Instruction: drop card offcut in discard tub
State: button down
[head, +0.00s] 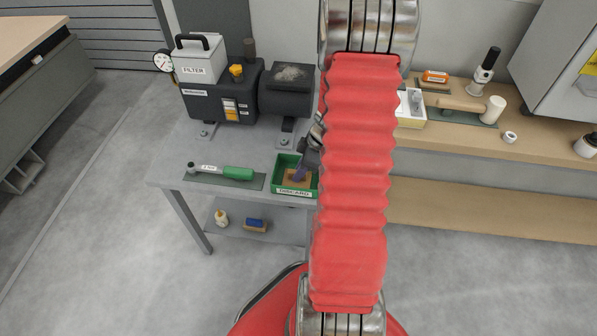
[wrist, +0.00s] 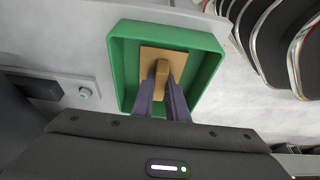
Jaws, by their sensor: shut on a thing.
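The green discard tub (head: 281,181) stands on the grey trolley top, left of my red arm, with a "DISCARD" label on its front. In the wrist view the tub (wrist: 119,72) surrounds the view of the card offcut (wrist: 150,58), a flat tan piece with a raised tan tab. My gripper (wrist: 165,82) is shut on the offcut's tab. The offcut (head: 292,182) also shows over the tub's opening in the head view. I cannot tell whether it touches the tub's floor. Part of my gripper is hidden behind my arm in the head view.
A green-handled torque wrench (head: 222,171) lies on a mat left of the tub. A dark pump with a FILTER box (head: 197,62) stands behind. A wooden bench (head: 450,148) with tools is at the right. The trolley's lower shelf (head: 285,232) holds small items.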

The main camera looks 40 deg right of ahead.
jog(key=c, duration=1.7)
grip_release()
jog(key=shift+f, duration=0.1)
jog(key=shift+c, duration=0.2)
jog(key=v, duration=1.2)
